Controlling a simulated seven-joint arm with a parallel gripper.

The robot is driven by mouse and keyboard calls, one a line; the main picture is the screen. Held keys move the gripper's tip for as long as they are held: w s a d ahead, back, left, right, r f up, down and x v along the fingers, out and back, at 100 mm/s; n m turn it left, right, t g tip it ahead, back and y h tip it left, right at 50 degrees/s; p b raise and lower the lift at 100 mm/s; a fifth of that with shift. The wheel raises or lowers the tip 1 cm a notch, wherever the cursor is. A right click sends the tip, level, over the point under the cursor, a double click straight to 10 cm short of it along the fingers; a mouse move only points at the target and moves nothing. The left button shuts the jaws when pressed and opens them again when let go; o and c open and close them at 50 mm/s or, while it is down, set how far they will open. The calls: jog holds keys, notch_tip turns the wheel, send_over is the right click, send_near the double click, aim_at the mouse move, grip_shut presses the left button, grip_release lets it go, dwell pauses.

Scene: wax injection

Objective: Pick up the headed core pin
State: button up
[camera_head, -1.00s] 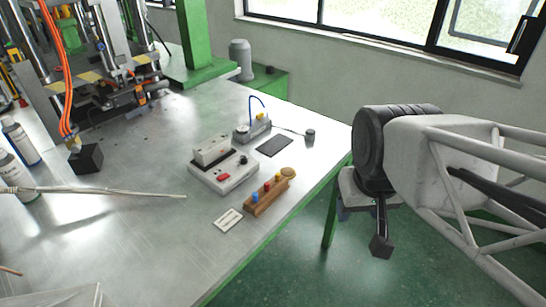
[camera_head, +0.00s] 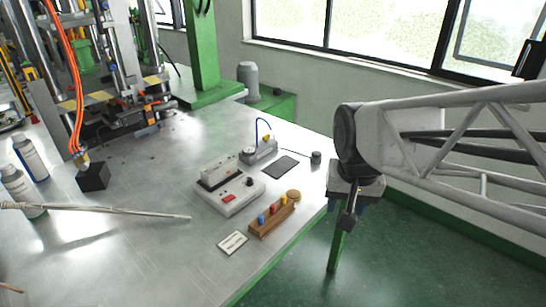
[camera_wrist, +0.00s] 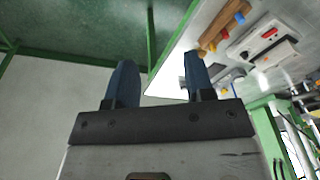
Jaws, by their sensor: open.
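I cannot make out the headed core pin for certain in either view. A wooden rack (camera_head: 275,225) with blue, red and yellow tops stands near the right part of the bench; it also shows upside down at the top of the wrist view (camera_wrist: 222,30). My gripper (camera_head: 346,222) hangs off the bench's right edge, over the floor, apart from the rack. In the wrist view my gripper (camera_wrist: 158,62) has its two blue fingers wide apart, with nothing between them.
A white box (camera_head: 230,195) with a red switch stands behind the rack. A small device (camera_head: 260,150) with a blue tube, a dark pad (camera_head: 281,167) and a white card (camera_head: 233,243) lie around it.

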jog(key=w+a+f+m+g, duration=0.1)
jog(key=w+a+f+m, duration=0.1)
jog(key=w, duration=0.5)
jog(key=w+a+f+m, duration=0.2)
jog(key=w+f, duration=0.1)
jog(key=w, duration=0.4)
jog(key=m+g, duration=0.1)
jog(key=m, duration=0.3)
send_over(283, 196)
jog(key=f, duration=0.9)
jog(key=shift+s+d, duration=0.35)
jog(key=shift+s, duration=0.05)
jog(key=shift+w+a+f, duration=0.25)
jog(key=shift+w+f, duration=0.15)
jog(key=shift+w, duration=0.05)
jog(key=shift+f, duration=0.1)
jog(key=shift+f, duration=1.2)
jog(key=shift+f, duration=0.1)
jog(key=shift+s+f, duration=0.15)
jog(key=shift+f, duration=2.35)
